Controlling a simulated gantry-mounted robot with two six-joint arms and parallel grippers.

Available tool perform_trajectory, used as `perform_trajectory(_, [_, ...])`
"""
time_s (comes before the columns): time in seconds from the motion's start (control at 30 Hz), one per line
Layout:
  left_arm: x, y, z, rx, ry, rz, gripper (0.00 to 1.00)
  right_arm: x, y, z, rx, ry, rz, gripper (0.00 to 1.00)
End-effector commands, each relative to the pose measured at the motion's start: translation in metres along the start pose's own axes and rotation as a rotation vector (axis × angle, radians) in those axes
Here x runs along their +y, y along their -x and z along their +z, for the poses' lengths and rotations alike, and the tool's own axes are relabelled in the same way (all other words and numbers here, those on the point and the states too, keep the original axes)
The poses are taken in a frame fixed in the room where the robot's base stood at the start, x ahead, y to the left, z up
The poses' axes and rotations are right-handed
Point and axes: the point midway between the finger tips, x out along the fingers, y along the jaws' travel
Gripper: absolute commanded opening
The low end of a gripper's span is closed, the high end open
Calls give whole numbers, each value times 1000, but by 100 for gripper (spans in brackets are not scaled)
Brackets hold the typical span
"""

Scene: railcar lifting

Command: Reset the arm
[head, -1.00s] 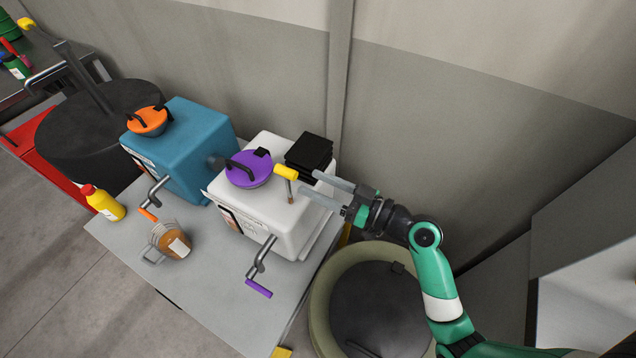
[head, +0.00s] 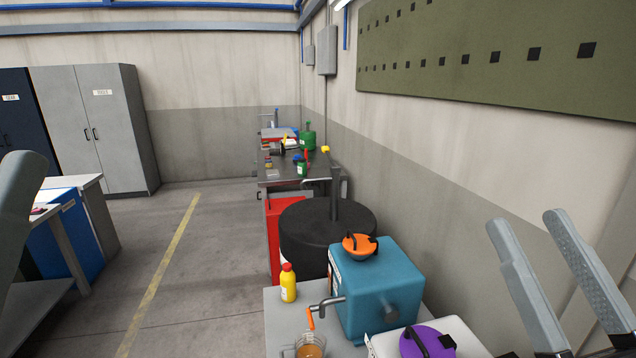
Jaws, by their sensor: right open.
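My right gripper (head: 528,222) is at the right edge of the head view. Its two grey fingers point upward and stand apart, with nothing between them. It is to the right of the white box machine (head: 458,335) with the purple lid (head: 428,342), clear of the table things. The rest of the right arm is cut off by the frame.
A blue box machine (head: 385,275) with an orange lid (head: 359,246), a yellow bottle (head: 288,284) and a jug (head: 311,346) stand on the grey table (head: 278,318). A black drum (head: 305,228) is behind. The wall (head: 450,150) runs along the right. Open floor (head: 200,270) lies left.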

Motion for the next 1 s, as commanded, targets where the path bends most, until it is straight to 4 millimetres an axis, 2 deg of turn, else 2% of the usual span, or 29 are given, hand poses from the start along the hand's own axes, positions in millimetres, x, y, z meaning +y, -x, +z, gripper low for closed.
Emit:
perform_trajectory(0.03, [0,0,0,0,0,0,50,-8,-5,-38,86,-14,15,59])
perform_trajectory(0.1, [0,0,0,0,0,0,50,-13,-5,-88,200,-46,49,59])
perform_trajectory(0.13, [0,-14,-12,-3,0,0,50,-11,-15,-109,216,-52,59,59])
perform_trajectory(0.2, [0,-46,-42,0,0,0,50,-6,-41,-136,197,-47,59,59])
perform_trajectory(0.37, [0,-98,-90,1,0,0,50,0,-83,-191,194,-45,59,59])
perform_trajectory(0.6, [-1,-184,-170,0,0,0,50,8,-152,-284,192,-43,59,59])
perform_trajectory(0.7, [-1,-214,-198,1,0,0,50,12,-177,-318,191,-43,59,59])
perform_trajectory(0.8, [-1,-235,-217,0,0,0,50,14,-194,-340,190,-42,59,59])
perform_trajectory(0.9, [-1,-245,-226,0,0,0,50,14,-201,-350,190,-42,59,59])
perform_trajectory(1.0, [-1,-246,-226,0,0,0,50,15,-202,-351,190,-42,59,59])
